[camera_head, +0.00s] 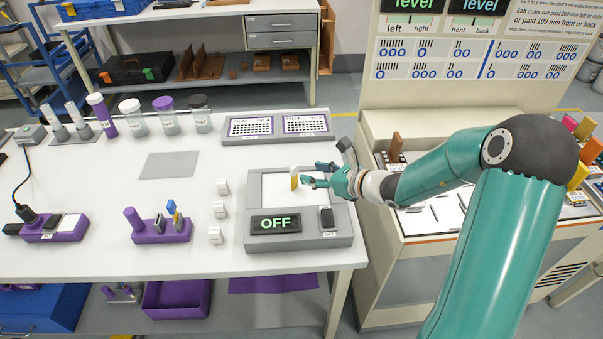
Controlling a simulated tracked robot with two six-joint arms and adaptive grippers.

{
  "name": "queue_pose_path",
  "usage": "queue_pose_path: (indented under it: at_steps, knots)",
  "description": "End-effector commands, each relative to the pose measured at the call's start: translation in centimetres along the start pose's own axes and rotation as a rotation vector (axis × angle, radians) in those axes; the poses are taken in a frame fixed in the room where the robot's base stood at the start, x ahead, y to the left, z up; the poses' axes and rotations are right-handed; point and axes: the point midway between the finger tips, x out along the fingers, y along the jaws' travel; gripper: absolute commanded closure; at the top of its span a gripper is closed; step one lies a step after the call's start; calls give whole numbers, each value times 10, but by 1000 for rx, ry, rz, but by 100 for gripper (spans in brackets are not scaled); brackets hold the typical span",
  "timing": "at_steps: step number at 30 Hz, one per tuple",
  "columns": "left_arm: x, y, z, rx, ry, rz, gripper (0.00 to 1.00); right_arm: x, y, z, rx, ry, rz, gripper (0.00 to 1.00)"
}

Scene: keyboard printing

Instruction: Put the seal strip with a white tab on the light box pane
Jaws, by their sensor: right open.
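The light box (341,234) stands at the front right of the white table, with its pale pane (275,185) above a display reading OFF (275,223). A small upright piece, white with a yellowish side (294,178), is at the pane; it looks like the white-tabbed seal strip. I cannot tell whether its lower end touches the pane. My right gripper (309,175) is open just right of this piece, with its fingers over the pane's right part. My left gripper is not in view.
A purple holder (148,236) carries pieces with blue and yellow tops. A grey mat (170,165) lies on clear table. A cabinet (395,260) stands at right.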

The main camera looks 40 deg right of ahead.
Motion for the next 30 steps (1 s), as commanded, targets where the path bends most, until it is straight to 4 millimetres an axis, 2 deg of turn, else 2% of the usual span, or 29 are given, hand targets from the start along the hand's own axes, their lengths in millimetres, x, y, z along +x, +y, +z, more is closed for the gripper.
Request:
queue_pose_path:
  at_steps: [3, 9, 30]
  knots:
    - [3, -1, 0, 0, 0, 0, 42, -20, -1, 0, 0, -1, -4, 49]
    - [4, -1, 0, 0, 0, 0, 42, -37, 0, 0, 0, 0, -1, 49]
    - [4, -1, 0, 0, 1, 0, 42, -39, -1, 0, 1, 0, -2, 49]
